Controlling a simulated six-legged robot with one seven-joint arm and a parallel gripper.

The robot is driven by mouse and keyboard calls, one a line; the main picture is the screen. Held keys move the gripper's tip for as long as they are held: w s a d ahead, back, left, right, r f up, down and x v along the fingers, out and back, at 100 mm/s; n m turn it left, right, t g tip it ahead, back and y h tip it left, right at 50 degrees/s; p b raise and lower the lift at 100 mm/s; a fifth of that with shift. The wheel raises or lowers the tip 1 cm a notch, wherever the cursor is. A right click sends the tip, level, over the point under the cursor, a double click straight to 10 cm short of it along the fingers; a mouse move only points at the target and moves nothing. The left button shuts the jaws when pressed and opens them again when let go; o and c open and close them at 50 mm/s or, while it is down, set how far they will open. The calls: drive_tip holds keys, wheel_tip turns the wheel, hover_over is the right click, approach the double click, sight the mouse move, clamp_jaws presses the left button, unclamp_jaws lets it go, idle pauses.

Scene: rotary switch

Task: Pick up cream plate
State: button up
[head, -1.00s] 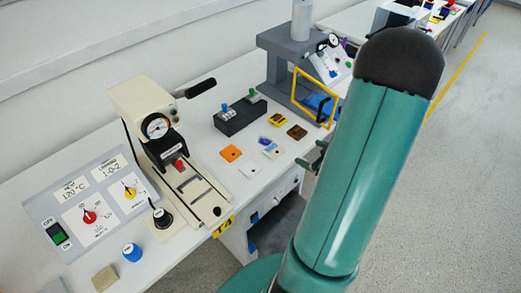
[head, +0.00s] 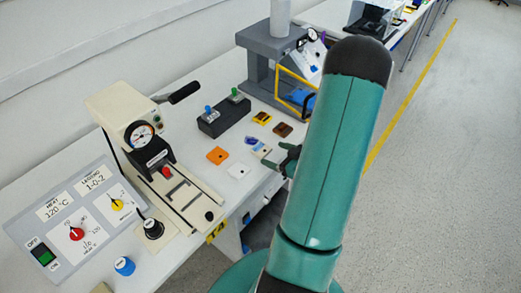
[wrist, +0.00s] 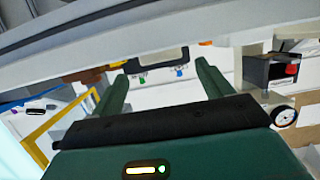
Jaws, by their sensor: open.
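A small pale, near-white square plate (head: 239,170) with a small hole lies flat on the bench near its front edge; it looks like the cream plate. I cannot make out the cream plate there.
A press with a gauge (head: 140,135) and a control panel (head: 75,215) stand to the left. A dark block with levers (head: 223,117) is behind the plates. Yellow (head: 262,118) and brown (head: 283,130) plates lie further back, near a grey stand with a yellow frame (head: 262,60).

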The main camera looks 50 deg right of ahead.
sight(262, 149)
drive_tip(key=x, duration=0.5)
drive_tip(key=shift+w+a, duration=0.15)
drive_tip(key=shift+w, duration=0.05)
drive_tip(key=c, duration=1.1)
